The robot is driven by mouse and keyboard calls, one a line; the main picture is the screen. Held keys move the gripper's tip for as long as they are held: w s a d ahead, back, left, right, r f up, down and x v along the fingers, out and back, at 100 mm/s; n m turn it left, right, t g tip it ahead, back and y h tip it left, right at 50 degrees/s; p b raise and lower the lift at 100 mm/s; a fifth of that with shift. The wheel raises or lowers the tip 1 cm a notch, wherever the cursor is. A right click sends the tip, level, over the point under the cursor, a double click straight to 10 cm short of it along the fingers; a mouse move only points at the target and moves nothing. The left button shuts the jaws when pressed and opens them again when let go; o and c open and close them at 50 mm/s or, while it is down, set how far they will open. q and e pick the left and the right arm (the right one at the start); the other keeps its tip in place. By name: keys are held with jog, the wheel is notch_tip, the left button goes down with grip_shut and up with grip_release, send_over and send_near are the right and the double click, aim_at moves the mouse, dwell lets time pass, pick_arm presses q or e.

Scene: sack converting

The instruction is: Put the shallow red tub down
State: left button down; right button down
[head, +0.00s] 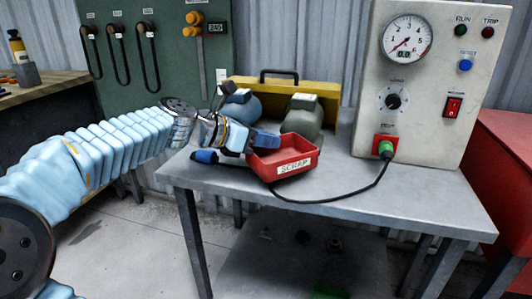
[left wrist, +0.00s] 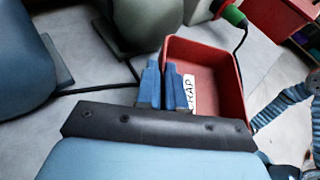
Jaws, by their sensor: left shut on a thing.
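The shallow red tub (head: 302,162), with a white SCRAP label on its front, is at the middle of the grey metal table (head: 420,185). My left gripper (head: 264,139) comes in from the left and is shut on the tub's left wall. In the left wrist view the blue fingers (left wrist: 168,88) are close together at the wall of the tub (left wrist: 232,85), beside the label. The inside of the tub that shows looks empty. I cannot tell whether its base touches the table top. My right gripper is not in view.
A blue motor (head: 240,106) and a grey-green motor (head: 303,116) stand just behind the tub, with a yellow toolbox (head: 328,93) behind them. A black cable (head: 350,192) loops in front, up to the control panel (head: 435,130). The table's front right is clear.

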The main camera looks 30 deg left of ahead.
pick_arm(q)
jog(key=shift+f, duration=1.25)
jog(key=shift+f+b, duration=0.2)
jog(key=shift+b, duration=0.15)
jog(key=c, duration=1.2)
grip_release()
jog(key=shift+c, duration=0.2)
jog(key=shift+s, duration=0.1)
